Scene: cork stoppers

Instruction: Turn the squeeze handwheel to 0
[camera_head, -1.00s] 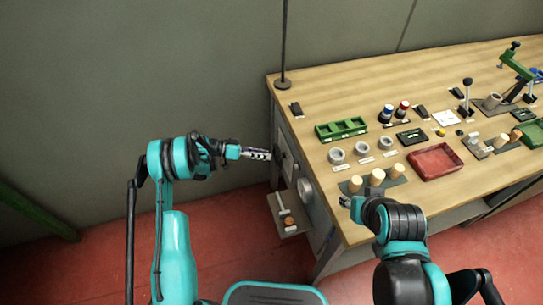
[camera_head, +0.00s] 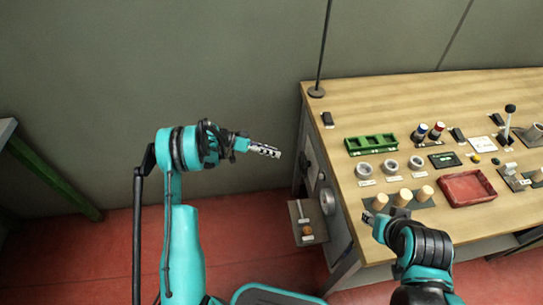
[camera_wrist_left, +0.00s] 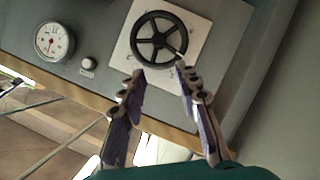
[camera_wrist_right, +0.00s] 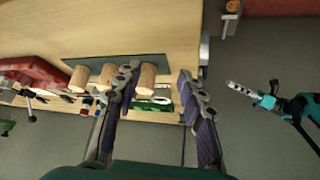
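The black spoked handwheel (camera_wrist_left: 158,38) sits on a white square plate (camera_wrist_left: 122,46) on the grey bench side panel in the left wrist view. A pale pointer or handle shows at the wheel's lower right rim. Small marks around the wheel are too small to read. My left gripper (camera_wrist_left: 159,71) is open and empty, its fingertips apart from the wheel and below it in that view. In the head view my left gripper (camera_head: 277,153) is left of the bench side, with a gap. My right gripper (camera_wrist_right: 158,70) is open near the corks; in the head view it (camera_head: 369,217) is at the bench's front edge.
A round gauge (camera_wrist_left: 54,38) and a small knob (camera_wrist_left: 88,64) are beside the wheel plate. A low shelf (camera_head: 302,238) juts from the bench side. Several corks (camera_head: 425,193), a red tray (camera_head: 467,188) and a green rack (camera_head: 371,144) occupy the bench top.

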